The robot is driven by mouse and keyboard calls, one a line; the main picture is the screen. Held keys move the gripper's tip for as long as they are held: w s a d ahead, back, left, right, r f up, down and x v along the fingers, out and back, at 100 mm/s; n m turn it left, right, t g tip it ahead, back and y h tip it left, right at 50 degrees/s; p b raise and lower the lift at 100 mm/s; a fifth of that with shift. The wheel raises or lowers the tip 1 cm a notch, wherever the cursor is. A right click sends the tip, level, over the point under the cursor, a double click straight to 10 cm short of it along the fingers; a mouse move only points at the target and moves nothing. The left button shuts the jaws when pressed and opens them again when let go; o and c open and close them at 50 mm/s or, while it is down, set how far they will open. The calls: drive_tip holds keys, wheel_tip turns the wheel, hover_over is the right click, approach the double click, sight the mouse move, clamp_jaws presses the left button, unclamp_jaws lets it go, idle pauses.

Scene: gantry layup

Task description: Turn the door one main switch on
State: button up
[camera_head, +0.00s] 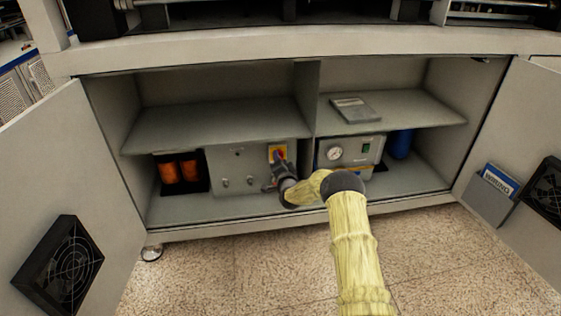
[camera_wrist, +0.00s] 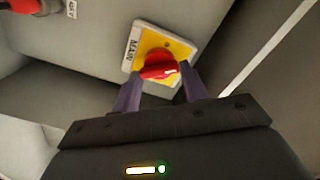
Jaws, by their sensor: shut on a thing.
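The main switch (camera_wrist: 158,67) is a red rotary knob on a yellow plate with a white border, labelled MAIN in the wrist view. In the head view the switch (camera_head: 277,152) sits on the upper right of a grey panel (camera_head: 235,175) in the left half of the open cabinet. My gripper (camera_wrist: 160,82) is shut on the red knob, one finger on each side of its grip bar. In the head view my gripper (camera_head: 277,168) reaches up to the switch and covers part of it. The knob's on/off marks are not readable.
Both cabinet doors, left (camera_head: 75,190) and right (camera_head: 520,150), stand open. A shelf (camera_head: 215,128) lies above the panel. A divider (camera_head: 307,95) stands just right of it. Orange cylinders (camera_head: 178,170) are to the left; a gauge unit (camera_head: 345,152) is to the right.

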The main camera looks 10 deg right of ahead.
drive_tip(key=shift+d+f+m+b, duration=0.1)
drive_tip(key=shift+m+b, duration=0.2)
drive_tip(key=shift+m, duration=1.5)
drive_tip(key=shift+d+m+b, duration=0.1)
drive_tip(key=shift+m+b, duration=0.2)
drive_tip(key=shift+m, duration=1.5)
drive_tip(key=o, duration=1)
drive_tip(key=shift+a, duration=0.1)
drive_tip(key=shift+s, duration=0.15)
drive_tip(key=s+p, duration=0.7)
drive_tip(key=s, duration=1)
drive_tip(key=shift+s, duration=0.1)
